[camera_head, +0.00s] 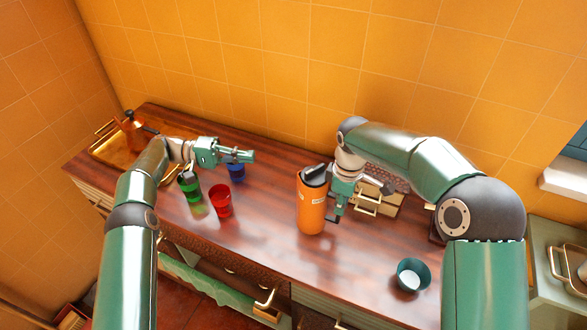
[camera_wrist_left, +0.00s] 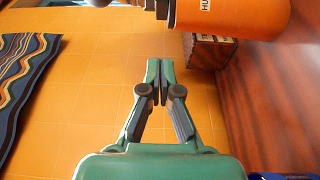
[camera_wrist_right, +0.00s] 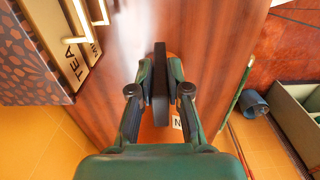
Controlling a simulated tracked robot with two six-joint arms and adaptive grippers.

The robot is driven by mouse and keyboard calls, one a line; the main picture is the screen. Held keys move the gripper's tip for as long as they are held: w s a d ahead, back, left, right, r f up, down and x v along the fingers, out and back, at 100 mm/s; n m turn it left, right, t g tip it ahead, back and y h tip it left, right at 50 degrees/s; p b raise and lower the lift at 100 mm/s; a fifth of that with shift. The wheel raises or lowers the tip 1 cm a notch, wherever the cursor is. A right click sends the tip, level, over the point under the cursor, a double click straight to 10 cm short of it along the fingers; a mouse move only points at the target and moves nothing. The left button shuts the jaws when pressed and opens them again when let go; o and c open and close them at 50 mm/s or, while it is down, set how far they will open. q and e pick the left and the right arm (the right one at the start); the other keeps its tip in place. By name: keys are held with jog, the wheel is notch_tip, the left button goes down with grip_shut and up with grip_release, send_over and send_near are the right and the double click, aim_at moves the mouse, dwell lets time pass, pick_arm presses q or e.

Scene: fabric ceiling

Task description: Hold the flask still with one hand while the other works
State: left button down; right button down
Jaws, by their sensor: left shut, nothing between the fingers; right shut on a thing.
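The orange flask (camera_head: 311,207) stands upright on the dark wooden counter with a black lid on top. Its upper part shows in the left wrist view (camera_wrist_left: 232,14). My right gripper (camera_head: 339,208) is at the flask's right side. In the right wrist view my right gripper (camera_wrist_right: 160,65) is shut on an upright black bar, which looks like the flask's handle; orange flask body shows behind it. My left gripper (camera_head: 250,156) is shut and empty, left of the flask and above the blue cup (camera_head: 237,171). Its fingertips (camera_wrist_left: 159,68) meet with nothing between them.
A green cup (camera_head: 189,190) and a red cup (camera_head: 221,202) stand left of the flask. A teal cup (camera_head: 413,275) stands at the right front. A gold tray (camera_head: 103,158) is at the far left. A small drawer box (camera_head: 386,205) stands behind my right gripper.

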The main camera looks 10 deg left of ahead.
pick_arm(q)
send_near(310, 172)
jog(key=w+d, duration=0.4)
jog(key=shift+s+d+f, duration=0.25)
jog(key=shift+s+d, duration=0.25)
jog(key=shift+s, duration=0.3)
jog(key=shift+s+d+f, duration=0.25)
jog(key=shift+s+d, duration=0.3)
jog(key=shift+s, duration=0.2)
